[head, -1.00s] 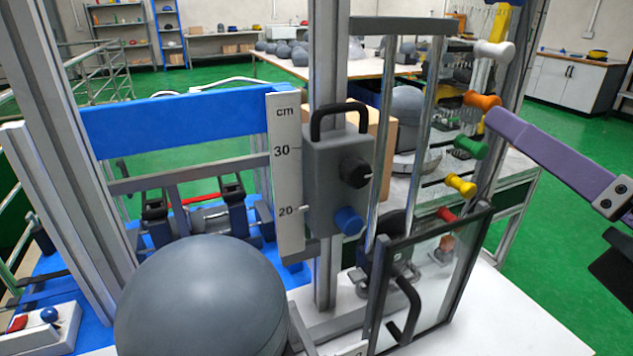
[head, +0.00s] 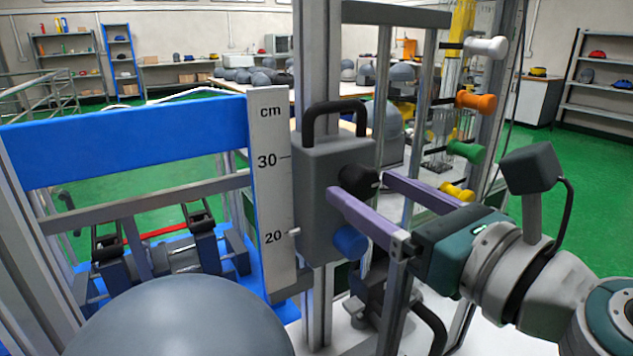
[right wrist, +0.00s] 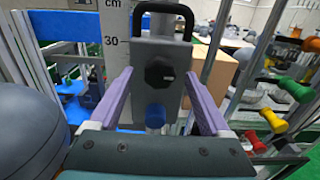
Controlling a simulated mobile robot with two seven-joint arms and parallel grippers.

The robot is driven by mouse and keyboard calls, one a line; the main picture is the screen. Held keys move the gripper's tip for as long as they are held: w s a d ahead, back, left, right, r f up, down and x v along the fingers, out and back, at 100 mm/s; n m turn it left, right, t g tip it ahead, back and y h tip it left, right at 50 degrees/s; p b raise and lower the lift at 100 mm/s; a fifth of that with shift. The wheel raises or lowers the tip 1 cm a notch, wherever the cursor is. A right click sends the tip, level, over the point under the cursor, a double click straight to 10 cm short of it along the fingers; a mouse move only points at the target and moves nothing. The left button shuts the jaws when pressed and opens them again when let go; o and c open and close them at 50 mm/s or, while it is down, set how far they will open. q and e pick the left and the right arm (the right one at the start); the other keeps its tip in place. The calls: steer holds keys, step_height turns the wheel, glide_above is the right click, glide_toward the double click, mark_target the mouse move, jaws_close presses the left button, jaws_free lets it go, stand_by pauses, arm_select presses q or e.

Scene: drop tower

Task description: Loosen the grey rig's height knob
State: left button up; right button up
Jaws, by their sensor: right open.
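The grey rig's carriage (head: 318,190) is a grey block with a black top handle, on an upright metal post. A black knob (head: 358,181) sits on its front, with a blue knob (head: 350,241) below it. Nothing marks which is the height knob. My right gripper (head: 361,185) is open, its purple fingers pointing at the carriage. In the right wrist view the black knob (right wrist: 159,73) lies between the fingertips and the blue knob (right wrist: 155,116) lies lower between the fingers. I cannot tell whether the fingers touch the black knob. My left gripper is out of view.
A cm scale (head: 272,200) stands left of the carriage, its pointer near 20. A large grey dome (head: 180,320) is at the front left. Coloured pegs, including an orange one (head: 476,101), are at the right. A blue beam (head: 120,137) crosses at the left.

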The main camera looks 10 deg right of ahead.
steer(key=shift+w+a, duration=0.2)
steer(key=shift+w, duration=0.25)
steer(key=shift+c, duration=0.2)
jaws_close()
